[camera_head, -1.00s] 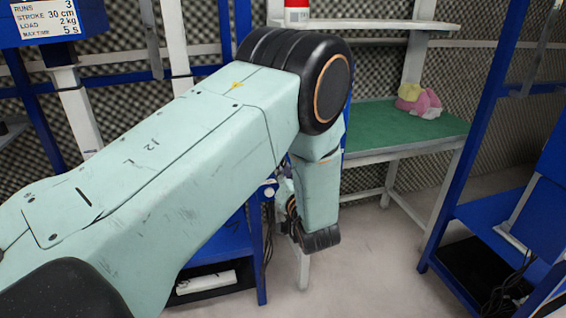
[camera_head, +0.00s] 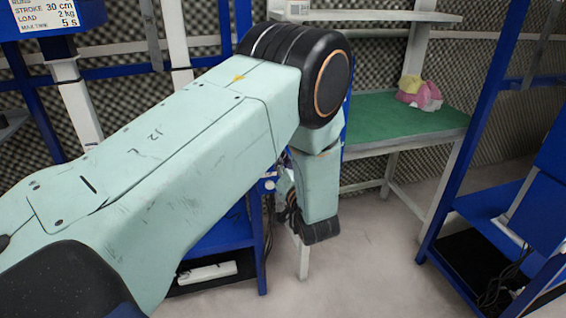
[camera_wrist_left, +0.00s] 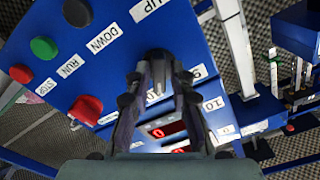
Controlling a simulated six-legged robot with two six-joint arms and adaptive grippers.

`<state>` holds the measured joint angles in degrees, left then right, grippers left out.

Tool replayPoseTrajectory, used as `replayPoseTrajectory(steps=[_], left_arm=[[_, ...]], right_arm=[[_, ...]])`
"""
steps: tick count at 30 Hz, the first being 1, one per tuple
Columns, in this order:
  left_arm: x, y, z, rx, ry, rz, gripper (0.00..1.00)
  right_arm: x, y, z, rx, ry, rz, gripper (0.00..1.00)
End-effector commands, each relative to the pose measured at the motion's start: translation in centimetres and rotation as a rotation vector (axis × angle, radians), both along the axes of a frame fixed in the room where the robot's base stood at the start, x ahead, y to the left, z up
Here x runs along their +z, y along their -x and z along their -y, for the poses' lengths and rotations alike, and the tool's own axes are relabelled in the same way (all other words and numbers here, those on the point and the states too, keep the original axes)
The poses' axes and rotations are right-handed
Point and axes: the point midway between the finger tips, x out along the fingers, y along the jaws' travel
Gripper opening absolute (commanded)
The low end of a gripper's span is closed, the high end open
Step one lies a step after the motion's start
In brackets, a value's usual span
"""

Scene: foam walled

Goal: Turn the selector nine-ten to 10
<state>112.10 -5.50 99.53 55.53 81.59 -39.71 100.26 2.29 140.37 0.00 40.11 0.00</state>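The selector is a black knob (camera_wrist_left: 158,57) on the blue panel (camera_wrist_left: 105,75) in the left wrist view. A label reading 10 (camera_wrist_left: 212,103) and a partly hidden label that looks like 9 (camera_wrist_left: 200,72) sit to its right. Where the knob points is hidden. My left gripper (camera_wrist_left: 160,72) has its fingers apart, one on each side of the knob; contact is not clear. My right gripper is in neither view.
Red knob (camera_wrist_left: 86,109), green button (camera_wrist_left: 43,47), red button (camera_wrist_left: 20,73) and black button (camera_wrist_left: 77,12) share the panel. Red displays (camera_wrist_left: 167,130) lie below the selector. A green-topped bench (camera_head: 400,119) and a blue rack (camera_head: 470,150) stand right, with open floor between.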

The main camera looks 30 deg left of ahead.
Motion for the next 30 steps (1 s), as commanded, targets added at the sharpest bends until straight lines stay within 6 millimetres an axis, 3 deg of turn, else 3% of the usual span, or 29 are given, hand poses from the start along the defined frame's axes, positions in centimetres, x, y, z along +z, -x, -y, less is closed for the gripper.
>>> replayPoseTrajectory(steps=[4,14,30], left_arm=[[-0.2,0.1,0.0,0.0,0.001,-0.004,0.36],[-0.3,0.3,0.4,-0.003,0.002,-0.007,0.36],[-0.2,4.6,5.5,-0.004,0.001,-0.007,0.36]], right_arm=[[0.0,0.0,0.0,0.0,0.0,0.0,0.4],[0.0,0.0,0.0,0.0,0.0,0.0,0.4],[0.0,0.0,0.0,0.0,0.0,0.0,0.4]])
